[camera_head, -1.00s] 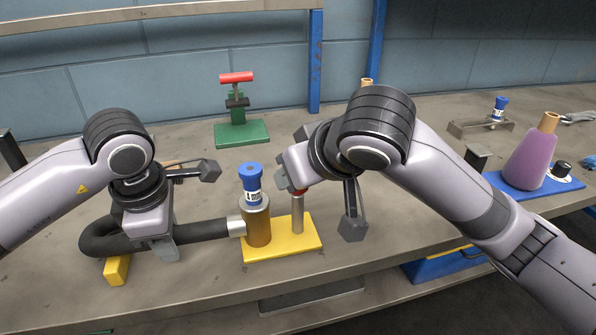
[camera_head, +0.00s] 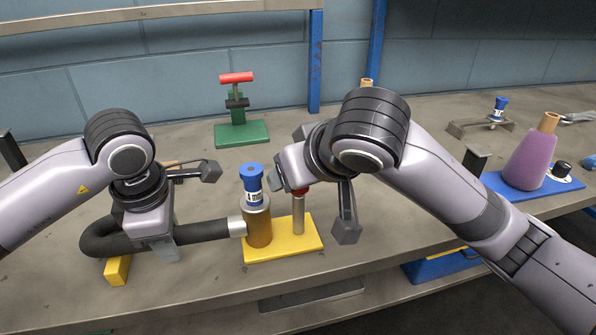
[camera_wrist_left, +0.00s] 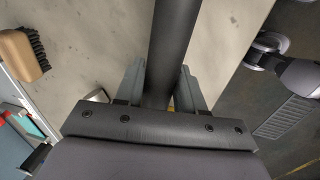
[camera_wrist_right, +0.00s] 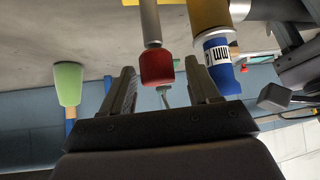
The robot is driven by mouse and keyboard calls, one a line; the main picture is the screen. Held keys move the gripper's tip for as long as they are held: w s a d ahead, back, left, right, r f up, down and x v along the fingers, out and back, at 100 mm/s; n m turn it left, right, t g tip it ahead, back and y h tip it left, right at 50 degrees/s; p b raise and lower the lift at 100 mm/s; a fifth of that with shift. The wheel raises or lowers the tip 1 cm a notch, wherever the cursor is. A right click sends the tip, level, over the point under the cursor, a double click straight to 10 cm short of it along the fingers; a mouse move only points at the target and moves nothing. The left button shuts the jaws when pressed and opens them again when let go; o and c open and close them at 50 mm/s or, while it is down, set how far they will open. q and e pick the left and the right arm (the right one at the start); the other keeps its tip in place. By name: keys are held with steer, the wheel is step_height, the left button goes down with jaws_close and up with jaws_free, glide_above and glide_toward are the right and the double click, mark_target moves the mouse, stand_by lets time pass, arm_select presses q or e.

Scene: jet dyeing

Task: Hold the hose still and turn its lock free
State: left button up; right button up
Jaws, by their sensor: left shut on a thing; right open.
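The black hose (camera_head: 205,230) curves over the bench and ends in a metal collar (camera_head: 237,227) at an amber cylinder with a blue cap (camera_head: 253,185). My left gripper (camera_head: 168,250) is shut around the hose; the left wrist view shows the hose (camera_wrist_left: 172,45) between both fingers. A steel post (camera_head: 298,215) with a red knob on top stands on the yellow plate (camera_head: 282,246), right of the cylinder. My right gripper (camera_wrist_right: 162,85) is open, with the red knob (camera_wrist_right: 157,67) near its fingertips in the right wrist view. In the head view my right wrist partly hides the knob.
A green stand with a red handle (camera_head: 236,78) is behind. A purple cone (camera_head: 530,158) stands on a blue tray (camera_head: 500,187) at the right. A yellow block (camera_head: 117,270) lies by the hose bend. A brush (camera_wrist_left: 22,55) shows in the left wrist view.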

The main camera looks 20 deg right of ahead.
steer(key=v, duration=1.2)
